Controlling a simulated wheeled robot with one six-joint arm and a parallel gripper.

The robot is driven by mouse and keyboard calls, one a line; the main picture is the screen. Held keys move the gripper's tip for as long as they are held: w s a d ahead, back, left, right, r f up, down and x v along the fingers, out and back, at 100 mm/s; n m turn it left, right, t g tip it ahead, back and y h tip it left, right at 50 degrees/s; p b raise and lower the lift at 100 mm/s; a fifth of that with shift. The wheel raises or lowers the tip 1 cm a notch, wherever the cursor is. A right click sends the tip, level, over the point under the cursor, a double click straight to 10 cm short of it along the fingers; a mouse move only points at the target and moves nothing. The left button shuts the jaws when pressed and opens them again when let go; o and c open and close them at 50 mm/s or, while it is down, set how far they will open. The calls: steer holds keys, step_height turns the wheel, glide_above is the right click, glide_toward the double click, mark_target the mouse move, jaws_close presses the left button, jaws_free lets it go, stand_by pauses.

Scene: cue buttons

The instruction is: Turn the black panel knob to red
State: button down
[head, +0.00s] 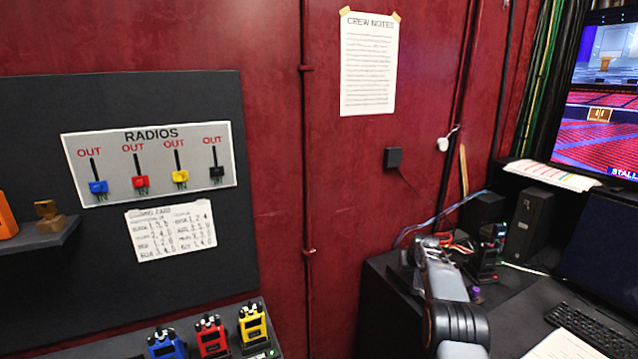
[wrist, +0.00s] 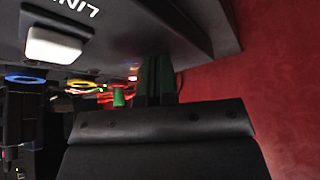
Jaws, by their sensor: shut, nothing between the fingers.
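I cannot make out the black panel knob in either view. In the wrist view my gripper (wrist: 155,70) is shut and empty, its narrow dark fingers pointing away beyond the wide black gripper body. A grey panel surface runs above it, with a lit white square button (wrist: 55,46) and part of a white label. Left of the fingers are a blue ring (wrist: 25,79), a yellow ring (wrist: 82,85) and a small red light (wrist: 133,78), partly blurred. In the head view my arm reaches to the dark desk at the lower right, and its fingertips are hard to see.
A black desk (head: 375,300) carries a keyboard (head: 590,328), black devices, cables and a monitor (head: 605,90). A red wall (wrist: 290,90) stands close on the right in the wrist view. Radios, including a yellow one (head: 252,322), stand at the lower left of the head view.

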steer(key=shift+r+p, duration=2.15)
steer(key=shift+r, duration=0.95)
steer(key=shift+w+d+f+b, duration=0.15)
steer(key=shift+f+b, duration=0.5)
steer(key=shift+f, duration=0.9)
steer(key=shift+w+d+f+b, duration=0.15)
steer(key=shift+f+b, duration=0.5)
steer(key=shift+f, duration=0.85)
